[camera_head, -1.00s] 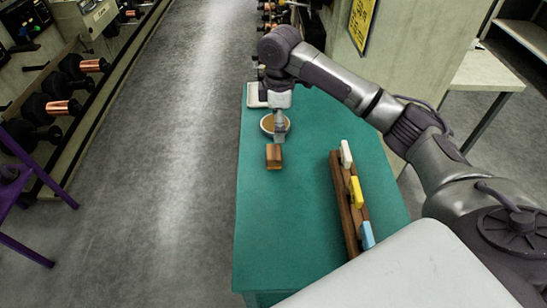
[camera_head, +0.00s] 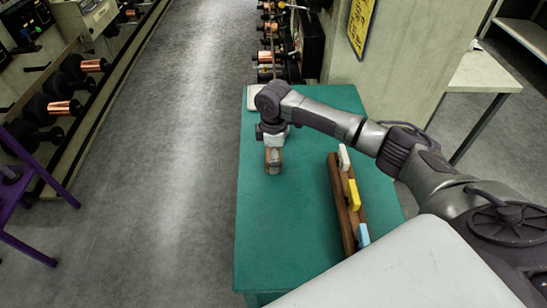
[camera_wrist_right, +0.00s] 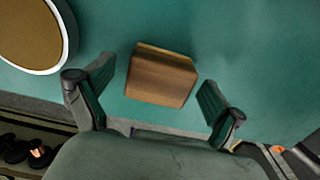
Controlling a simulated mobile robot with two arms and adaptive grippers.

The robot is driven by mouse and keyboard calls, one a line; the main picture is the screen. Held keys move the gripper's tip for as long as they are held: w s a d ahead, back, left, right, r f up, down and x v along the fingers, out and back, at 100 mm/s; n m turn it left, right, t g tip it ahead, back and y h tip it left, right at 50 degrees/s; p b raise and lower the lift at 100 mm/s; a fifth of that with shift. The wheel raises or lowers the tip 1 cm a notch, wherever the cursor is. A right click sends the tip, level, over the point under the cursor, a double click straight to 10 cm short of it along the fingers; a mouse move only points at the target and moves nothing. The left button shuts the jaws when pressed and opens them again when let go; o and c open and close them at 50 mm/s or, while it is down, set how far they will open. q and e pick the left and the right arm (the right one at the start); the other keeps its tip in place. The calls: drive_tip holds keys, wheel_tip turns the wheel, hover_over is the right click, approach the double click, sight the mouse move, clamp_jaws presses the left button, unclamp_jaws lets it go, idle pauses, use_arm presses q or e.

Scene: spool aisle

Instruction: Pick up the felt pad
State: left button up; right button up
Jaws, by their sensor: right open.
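A brown block (camera_wrist_right: 160,78) with a wood-like face and a lighter tan edge lies on the green table; I take it as the felt pad, though its material is unclear. In the head view the block (camera_head: 273,166) is partly covered by my right gripper (camera_head: 273,152). In the right wrist view my right gripper (camera_wrist_right: 156,88) is open, with one finger on each side of the block and a gap on both sides. My left gripper is out of view.
A wooden rack (camera_head: 347,205) with white, yellow and blue pieces stands to the right. The green table (camera_head: 275,235) is clear in front.

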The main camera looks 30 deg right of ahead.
drive_tip(key=c, duration=1.4)
drive_tip(key=shift+o, duration=0.2)
drive_tip(key=shift+r, duration=0.15)
drive_tip(key=shift+w+r, duration=0.1)
drive_tip(key=shift+r, duration=0.45)
wheel_tip(320, 180, up, 3)
drive_tip(key=shift+f+b, duration=0.1)
drive_tip(key=shift+b, duration=0.6)
drive_tip(key=s+d+r+b, duration=0.25)
drive_tip(key=s+r, duration=0.45)
drive_tip(key=s, duration=0.4)
drive_tip(key=s+a+m+p, duration=0.1)
drive_tip(key=s+a+m, duration=0.6)
drive_tip(key=a+m, duration=0.3)
drive_tip(key=m, duration=0.2)
drive_tip(key=shift+a+m, duration=0.25)
drive_tip(key=shift+m, duration=0.15)
